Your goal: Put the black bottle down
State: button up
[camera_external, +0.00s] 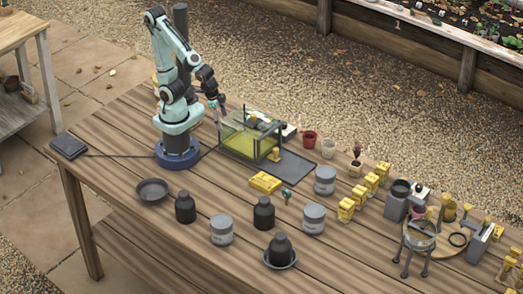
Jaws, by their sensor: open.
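Three black bottles show. One black bottle (185,209) stands upright on the table at the left front. A second black bottle (264,214) stands upright near the middle front. A third black bottle (280,248) stands upright in a shallow grey dish (293,262) near the front edge. My gripper (219,105) is open, points down and is small in the view. It is by the back left corner of a clear box (235,142) with a yellow-green floor, well away from all three bottles. I cannot make out anything between its fingers.
An empty dark dish (152,190) lies at left. Grey jars (221,230) stand among the bottles, with a yellow block (265,182) behind. A dark mat (288,166) adjoins the box. Yellow items and a round wooden board (456,240) crowd the right. The left front is clear.

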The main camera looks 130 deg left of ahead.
jog(key=s+r+m+g+h, duration=0.1)
jog(key=s+m, duration=0.3)
jog(key=s, duration=0.4)
jog(key=shift+s+d+r+g+h, duration=0.2)
jog(key=shift+s+r+g+h, duration=0.05)
jog(key=shift+r+g+h, duration=0.2)
